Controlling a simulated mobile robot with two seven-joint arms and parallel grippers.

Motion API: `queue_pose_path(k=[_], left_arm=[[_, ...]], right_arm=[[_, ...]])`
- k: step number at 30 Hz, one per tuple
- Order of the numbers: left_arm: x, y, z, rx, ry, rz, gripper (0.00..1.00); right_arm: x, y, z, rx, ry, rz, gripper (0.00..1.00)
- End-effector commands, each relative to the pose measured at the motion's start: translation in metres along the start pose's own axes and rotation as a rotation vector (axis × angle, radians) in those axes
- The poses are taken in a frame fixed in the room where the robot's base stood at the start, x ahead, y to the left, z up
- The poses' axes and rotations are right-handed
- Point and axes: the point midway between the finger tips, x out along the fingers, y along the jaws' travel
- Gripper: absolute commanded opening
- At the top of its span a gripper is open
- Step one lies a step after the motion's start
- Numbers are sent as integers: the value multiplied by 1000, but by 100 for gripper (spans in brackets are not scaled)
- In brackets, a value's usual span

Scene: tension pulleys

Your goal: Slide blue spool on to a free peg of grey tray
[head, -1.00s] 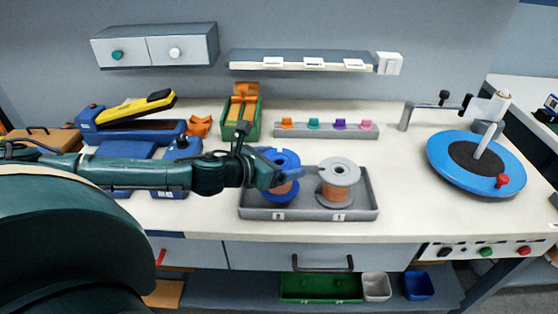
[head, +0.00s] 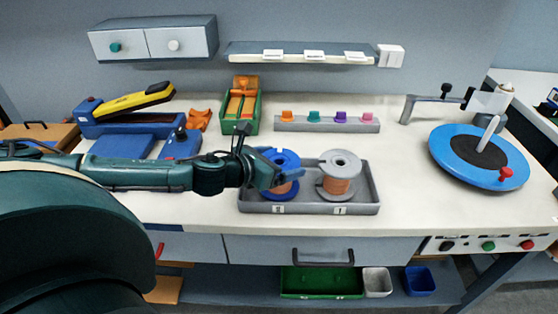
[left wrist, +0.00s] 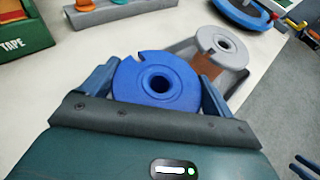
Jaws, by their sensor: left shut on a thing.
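The blue spool (head: 285,158), wound with copper-coloured wire, is upright over the left part of the grey tray (head: 310,208). My left gripper (head: 284,177) is shut on it, with one finger on each side in the left wrist view (left wrist: 157,90). The spool's centre hole (left wrist: 160,83) shows from above. The peg under it is hidden, and I cannot tell whether the spool rests on the tray floor. A grey spool (head: 340,165) with copper-coloured wire stands in the tray's right part, close beside the blue one.
A rack of small coloured knobs (head: 327,125) and a green tape box (head: 240,107) stand behind the tray. A blue turntable (head: 450,165) is at the right. A blue and yellow tool (head: 130,108) is at the left behind my arm. The table right of the tray is clear.

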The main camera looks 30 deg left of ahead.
Motion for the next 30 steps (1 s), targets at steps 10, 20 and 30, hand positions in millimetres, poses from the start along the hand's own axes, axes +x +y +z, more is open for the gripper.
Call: queue_pose_path(k=[10,20,30], left_arm=[[1,0,0,1,-4,0,42],[1,0,-2,1,-1,0,100],[1,0,-3,0,2,0,100]], right_arm=[[0,0,2,0,-2,-1,36],[1,0,2,0,-1,-1,36],[-1,-5,-3,-4,11,-15,36]])
